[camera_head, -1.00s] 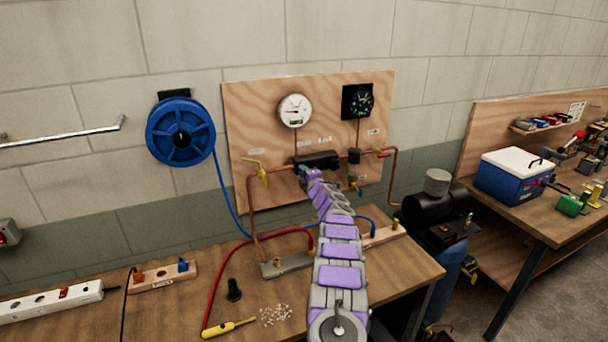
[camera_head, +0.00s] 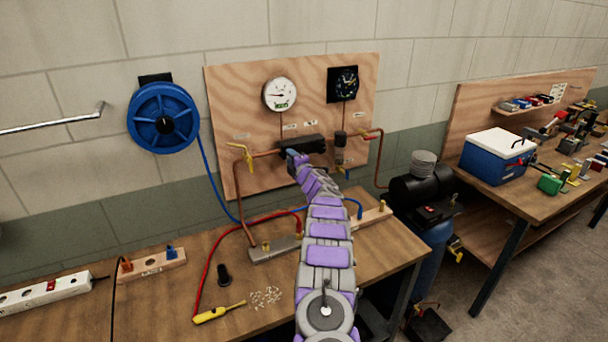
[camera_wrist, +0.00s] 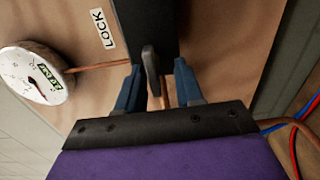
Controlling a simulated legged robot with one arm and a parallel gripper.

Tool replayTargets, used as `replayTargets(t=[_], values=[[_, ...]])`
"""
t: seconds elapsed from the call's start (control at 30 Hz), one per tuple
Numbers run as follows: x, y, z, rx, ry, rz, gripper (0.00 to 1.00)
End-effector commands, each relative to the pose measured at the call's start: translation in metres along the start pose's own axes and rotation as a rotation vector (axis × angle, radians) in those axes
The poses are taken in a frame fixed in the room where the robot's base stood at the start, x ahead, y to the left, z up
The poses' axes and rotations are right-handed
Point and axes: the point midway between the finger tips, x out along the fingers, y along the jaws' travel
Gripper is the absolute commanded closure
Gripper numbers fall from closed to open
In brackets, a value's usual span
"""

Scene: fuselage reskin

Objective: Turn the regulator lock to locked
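The regulator lock is a dark block (camera_head: 300,144) on the copper pipe of the wooden wall panel. In the wrist view the dark block (camera_wrist: 147,28) has a LOCK label (camera_wrist: 103,28) beside it. A grey tab (camera_wrist: 151,65) sticks out from the block towards my gripper. My gripper (camera_wrist: 157,82) has its two blue fingers on either side of the tab, with a visible gap on each side. In the head view my gripper (camera_head: 292,157) is at the block's lower left and the tab is hidden.
A white gauge (camera_head: 280,94) and a black gauge (camera_head: 342,84) sit above on the panel (camera_head: 235,95). A yellow valve handle (camera_head: 247,158) is to the left and a red one (camera_head: 366,136) to the right. Hoses and a manifold (camera_head: 273,250) lie on the bench below.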

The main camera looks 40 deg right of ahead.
Motion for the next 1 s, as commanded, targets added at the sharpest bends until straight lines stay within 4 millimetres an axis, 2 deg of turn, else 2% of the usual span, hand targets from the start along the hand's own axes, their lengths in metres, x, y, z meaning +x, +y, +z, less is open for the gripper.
replayTargets(t=[0.47,1.0], values=[[-0.046,0.002,-0.003,0.008,0.001,0.004,0.64],[-0.118,0.001,-0.001,0.010,-0.001,0.004,0.64]])
